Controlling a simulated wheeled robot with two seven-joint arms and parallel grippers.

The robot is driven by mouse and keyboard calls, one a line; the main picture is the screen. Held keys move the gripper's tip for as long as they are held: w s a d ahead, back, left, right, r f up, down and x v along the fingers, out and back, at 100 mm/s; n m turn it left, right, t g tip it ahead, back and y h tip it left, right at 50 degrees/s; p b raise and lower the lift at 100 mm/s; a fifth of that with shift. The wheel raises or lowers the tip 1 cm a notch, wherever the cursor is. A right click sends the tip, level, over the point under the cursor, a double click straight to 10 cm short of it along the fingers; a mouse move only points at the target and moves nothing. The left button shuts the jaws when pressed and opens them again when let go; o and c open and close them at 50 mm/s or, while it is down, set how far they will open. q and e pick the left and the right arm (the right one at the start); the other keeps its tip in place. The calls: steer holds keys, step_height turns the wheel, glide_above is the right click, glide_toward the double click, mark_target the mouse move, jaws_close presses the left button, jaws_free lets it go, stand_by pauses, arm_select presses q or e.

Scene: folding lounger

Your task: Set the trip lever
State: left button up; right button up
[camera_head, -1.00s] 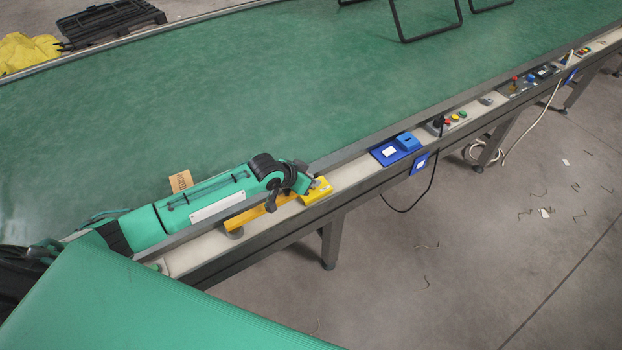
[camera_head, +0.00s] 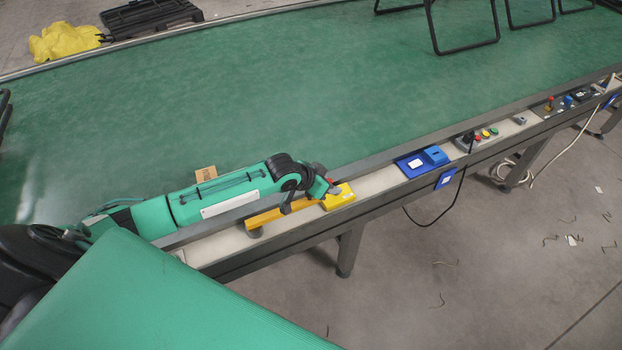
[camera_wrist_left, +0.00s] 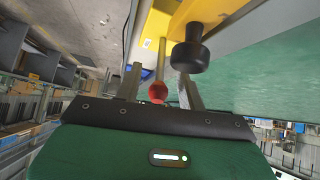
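A yellow box (camera_head: 342,199) sits on the pale side rail, with a yellow bar (camera_head: 268,216) running left from it. In the left wrist view the yellow housing (camera_wrist_left: 210,10) is at the top. A thin metal lever with a red ball (camera_wrist_left: 157,92) on its end stands beside it. The red ball shows small in the head view (camera_head: 331,181). My left gripper (camera_head: 326,186) is at the box's left end. Its two fingers (camera_wrist_left: 161,86) are apart, with the red ball between them and gaps on both sides. My right gripper is out of view.
A black knob (camera_wrist_left: 190,52) stands close to the right finger. A brown card (camera_head: 206,173) lies behind my arm.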

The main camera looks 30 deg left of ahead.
arm_select(q)
steer(key=v, duration=1.1)
steer(key=shift+b, duration=0.45)
